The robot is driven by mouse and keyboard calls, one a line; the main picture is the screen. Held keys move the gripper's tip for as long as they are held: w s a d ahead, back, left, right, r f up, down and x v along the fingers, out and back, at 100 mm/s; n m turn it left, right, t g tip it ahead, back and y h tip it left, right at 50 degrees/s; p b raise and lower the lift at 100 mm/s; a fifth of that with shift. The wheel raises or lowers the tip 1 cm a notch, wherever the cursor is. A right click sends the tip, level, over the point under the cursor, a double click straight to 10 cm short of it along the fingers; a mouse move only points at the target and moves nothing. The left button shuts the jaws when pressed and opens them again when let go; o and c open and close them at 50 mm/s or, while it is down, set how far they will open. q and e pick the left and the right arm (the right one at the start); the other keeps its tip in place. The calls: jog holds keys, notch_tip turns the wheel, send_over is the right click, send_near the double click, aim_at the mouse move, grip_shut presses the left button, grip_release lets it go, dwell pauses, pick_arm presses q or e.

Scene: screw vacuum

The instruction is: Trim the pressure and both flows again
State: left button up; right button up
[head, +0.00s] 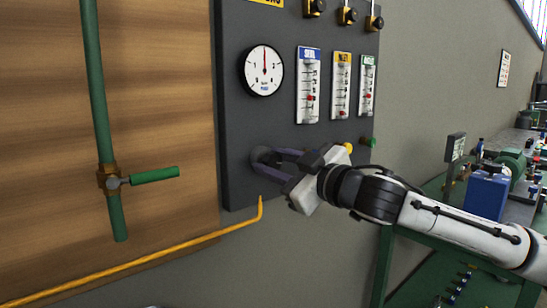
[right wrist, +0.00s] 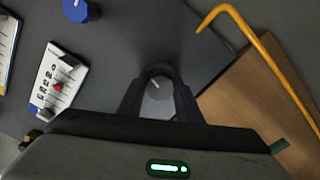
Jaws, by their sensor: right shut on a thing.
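A dark panel (head: 235,110) carries a round white pressure gauge (head: 263,70) with its needle pointing nearly straight up. Beside it are three flow tubes with red floats: the blue-labelled tube (head: 308,85), the yellow-labelled tube (head: 341,85) and the green-labelled tube (head: 366,85). My right gripper (head: 262,156) is at the panel below the gauge, its fingers shut on a grey knob (right wrist: 158,95), one on each side. A blue knob (right wrist: 75,10) shows in the right wrist view. A yellow knob (head: 348,148) and a green knob (head: 368,141) stick out lower right. My left gripper is out of view.
A green pipe (head: 97,80) with a green-handled valve (head: 155,175) runs down the wooden board at left. A yellow pipe (head: 170,250) bends up at the panel's lower edge. A green bench (head: 410,217) with equipment stands at right.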

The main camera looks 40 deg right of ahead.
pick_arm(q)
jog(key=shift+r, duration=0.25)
pick_arm(e)
jog(key=shift+n, duration=0.5)
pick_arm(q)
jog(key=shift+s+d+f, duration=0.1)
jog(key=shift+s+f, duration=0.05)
pick_arm(e)
jog(key=o, duration=1)
jog(key=shift+o, duration=0.2)
jog(key=shift+s+d+f+b, duration=0.1)
jog(key=shift+s+b, duration=0.1)
jog(key=shift+s, duration=0.15)
jog(key=shift+s+d+f+b, duration=0.1)
jog(key=shift+s+b, duration=0.05)
jog(key=shift+s, duration=0.2)
pick_arm(q)
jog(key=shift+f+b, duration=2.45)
jog(key=shift+b, duration=0.65)
pick_arm(e)
jog(key=s, duration=0.9)
jog(key=shift+d+r, duration=0.2)
jog(key=shift+w, duration=0.1)
